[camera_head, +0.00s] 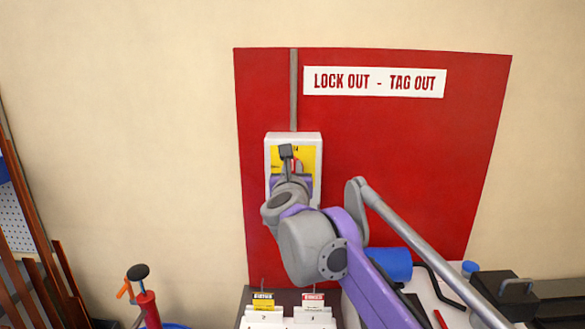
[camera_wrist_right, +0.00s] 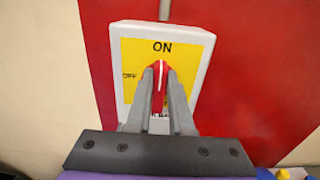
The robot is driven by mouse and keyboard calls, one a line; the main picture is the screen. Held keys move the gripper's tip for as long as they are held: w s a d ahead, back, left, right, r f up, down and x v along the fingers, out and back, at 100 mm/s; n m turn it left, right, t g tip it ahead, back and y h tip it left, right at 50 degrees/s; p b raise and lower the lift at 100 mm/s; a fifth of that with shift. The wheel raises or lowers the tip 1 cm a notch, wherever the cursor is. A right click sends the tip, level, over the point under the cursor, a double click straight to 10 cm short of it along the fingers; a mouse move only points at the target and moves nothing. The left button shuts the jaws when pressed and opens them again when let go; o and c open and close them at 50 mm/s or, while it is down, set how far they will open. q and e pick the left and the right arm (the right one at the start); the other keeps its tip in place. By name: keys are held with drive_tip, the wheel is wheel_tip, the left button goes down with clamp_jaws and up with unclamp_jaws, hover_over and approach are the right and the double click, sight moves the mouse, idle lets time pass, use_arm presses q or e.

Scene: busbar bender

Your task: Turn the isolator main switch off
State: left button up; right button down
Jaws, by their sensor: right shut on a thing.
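The isolator main switch is a white box (camera_head: 310,136) with a yellow face, fixed on a red wall panel. In the right wrist view the box (camera_wrist_right: 197,42) shows "ON" at the top of its yellow face and "OFF" at the left. Its red handle (camera_wrist_right: 160,72) has a white line pointing up toward "ON". My right gripper (camera_wrist_right: 161,75) is shut on the red handle, one finger on each side. In the head view my right gripper (camera_head: 289,158) reaches up to the box and mostly hides the handle. My left gripper is not in view.
The red panel (camera_head: 410,150) carries a "LOCK OUT - TAG OUT" sign (camera_head: 374,82). A grey conduit (camera_head: 293,90) runs up from the box. Below stand tag holders (camera_head: 287,312), a blue cylinder (camera_head: 390,263) and a black case (camera_head: 505,293). A red pump-like tool (camera_head: 147,300) is at lower left.

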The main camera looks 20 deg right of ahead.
drive_tip(key=shift+w+a+f+n+p, duration=0.1)
drive_tip(key=shift+a+f+n+p, duration=0.4)
drive_tip(key=shift+n, duration=2.45)
drive_tip(key=shift+w+f+n+p, duration=0.15)
drive_tip(key=shift+n+p, duration=0.7)
drive_tip(key=shift+n, duration=2.15)
drive_tip(key=shift+w+a+f+n+p, duration=0.2)
drive_tip(key=shift+n+p, duration=0.45)
drive_tip(key=shift+n, duration=2.3)
drive_tip(key=shift+s, duration=0.1)
drive_tip(key=c, duration=0.8)
unclamp_jaws()
drive_tip(key=shift+a, duration=0.1)
